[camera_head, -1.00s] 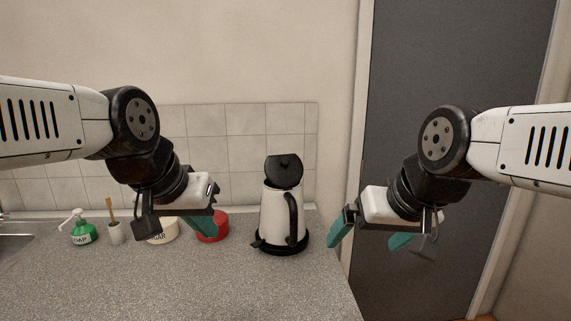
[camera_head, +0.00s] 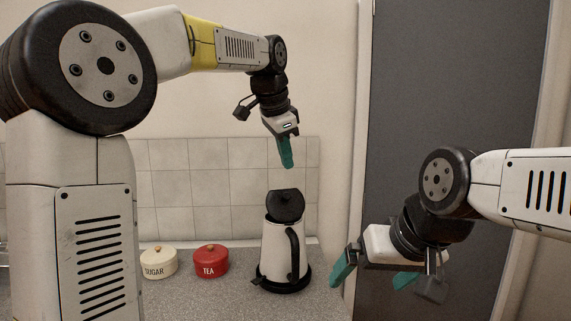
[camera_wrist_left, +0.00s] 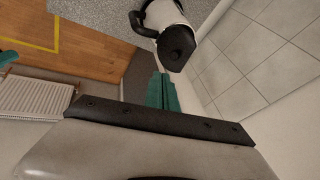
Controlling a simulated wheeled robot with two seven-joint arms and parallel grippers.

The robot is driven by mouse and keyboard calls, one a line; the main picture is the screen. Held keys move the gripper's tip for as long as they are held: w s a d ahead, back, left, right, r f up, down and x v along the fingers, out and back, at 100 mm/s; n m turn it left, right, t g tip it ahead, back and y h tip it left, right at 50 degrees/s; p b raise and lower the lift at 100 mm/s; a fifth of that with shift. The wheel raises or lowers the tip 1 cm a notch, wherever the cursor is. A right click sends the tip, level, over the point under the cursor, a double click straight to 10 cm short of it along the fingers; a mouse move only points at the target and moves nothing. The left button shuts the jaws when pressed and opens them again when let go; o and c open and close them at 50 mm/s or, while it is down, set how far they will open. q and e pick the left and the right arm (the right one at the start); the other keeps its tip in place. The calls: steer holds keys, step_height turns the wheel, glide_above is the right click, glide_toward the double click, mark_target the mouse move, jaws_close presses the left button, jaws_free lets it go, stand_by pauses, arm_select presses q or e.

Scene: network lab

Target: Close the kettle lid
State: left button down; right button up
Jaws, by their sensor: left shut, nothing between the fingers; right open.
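The white kettle (camera_head: 279,252) stands upright on its black base (camera_head: 283,284) on the counter. Its black lid (camera_head: 286,205) stands open, tilted up at the top of the kettle. The black handle (camera_head: 293,255) faces right and toward me. My left gripper (camera_head: 287,165) is shut and empty, fingers pointing down, above the raised lid and apart from it. In the left wrist view, its teal fingertips (camera_wrist_left: 162,80) are close to the black lid (camera_wrist_left: 176,45) of the kettle. My right gripper (camera_head: 372,272) is open and empty, to the right of the kettle.
A red TEA canister (camera_head: 211,262) and a cream SUGAR canister (camera_head: 159,262) stand left of the kettle. The tiled wall (camera_head: 225,190) is close behind. The counter ends just right of the kettle. My left arm covers the counter's left part.

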mark_target(279, 194)
arm_select(q)
steer(key=shift+w+a+x, duration=0.3)
steer(key=shift+x, duration=1.5)
steer(key=shift+w+a+x, duration=0.3)
steer(key=shift+x, duration=1.5)
steer(key=shift+w+a+x, duration=0.3)
steer(key=shift+x, duration=1.55)
steer(key=shift+r, duration=0.2)
steer(key=shift+w, duration=0.15)
steer(key=shift+w+a+f+n+g+h, duration=0.1)
steer(key=shift+w+a+f+g+h, duration=0.05)
steer(key=shift+w+g, duration=0.35)
steer(key=shift+w+a+f+n+g+h, duration=0.1)
steer(key=shift+w+a+g, duration=0.05)
steer(key=shift+w+g, duration=0.35)
steer(key=shift+w+a+f+n+g+h, duration=0.1)
steer(key=shift+w+a+f+g+h, duration=0.05)
steer(key=shift+w+g, duration=0.35)
steer(key=shift+w+a+f, duration=0.25)
steer(key=shift+w+f, duration=0.5)
steer(key=shift+w, duration=0.1)
steer(key=shift+w+a+f, duration=0.25)
steer(key=shift+w+f, duration=0.45)
steer(key=shift+w, duration=0.15)
steer(key=shift+w+a+f, duration=0.25)
steer(key=shift+w+f, duration=0.5)
steer(key=shift+w, duration=0.15)
